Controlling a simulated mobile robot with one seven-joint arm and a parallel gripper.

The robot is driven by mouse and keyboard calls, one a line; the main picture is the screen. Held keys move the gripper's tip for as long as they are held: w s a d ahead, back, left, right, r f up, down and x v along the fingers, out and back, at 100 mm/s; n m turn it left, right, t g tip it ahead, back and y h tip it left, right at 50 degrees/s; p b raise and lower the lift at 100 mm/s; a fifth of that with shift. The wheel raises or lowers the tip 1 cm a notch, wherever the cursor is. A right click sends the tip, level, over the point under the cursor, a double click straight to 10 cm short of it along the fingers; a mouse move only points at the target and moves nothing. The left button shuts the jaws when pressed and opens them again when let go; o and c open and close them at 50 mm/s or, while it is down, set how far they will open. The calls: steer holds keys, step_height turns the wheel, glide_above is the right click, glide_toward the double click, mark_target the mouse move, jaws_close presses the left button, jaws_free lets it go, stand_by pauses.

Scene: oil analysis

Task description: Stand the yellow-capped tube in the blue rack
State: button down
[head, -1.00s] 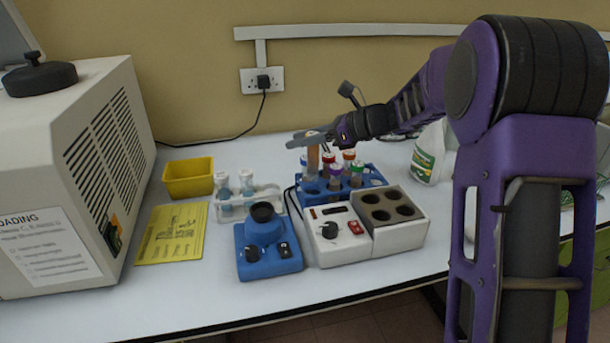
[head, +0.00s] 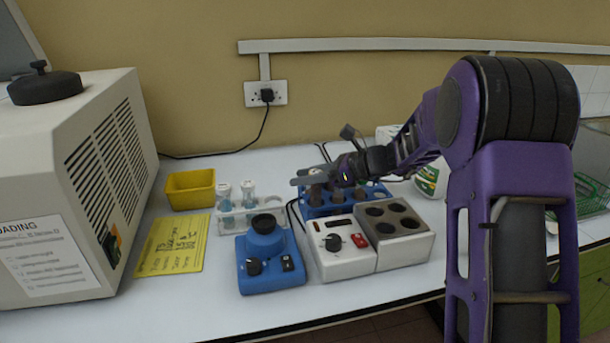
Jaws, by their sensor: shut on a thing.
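My gripper (head: 305,179) is low over the left part of the blue rack (head: 314,212), shut on a tube at its fingers. The fingers cover the held tube's cap, so no yellow shows there. A brown tube body (head: 315,193) shows just under the fingers, at the rack's left side. I cannot tell whether the held tube's foot is inside a hole. Other dark tubes (head: 358,194) stand upright in the rack, their caps mostly hidden behind my gripper and wrist.
In front of the rack is a white block heater (head: 345,262) with several wells.

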steer(key=shift+f, duration=0.25)
steer(key=c, duration=0.8)
jaws_free()
steer(key=shift+o, duration=0.2)
steer(key=shift+r, duration=0.2)
steer(key=p+v, duration=0.1)
steer(key=v, duration=1.1)
steer(key=shift+r+p, duration=0.4)
steer(key=shift+w, duration=0.1)
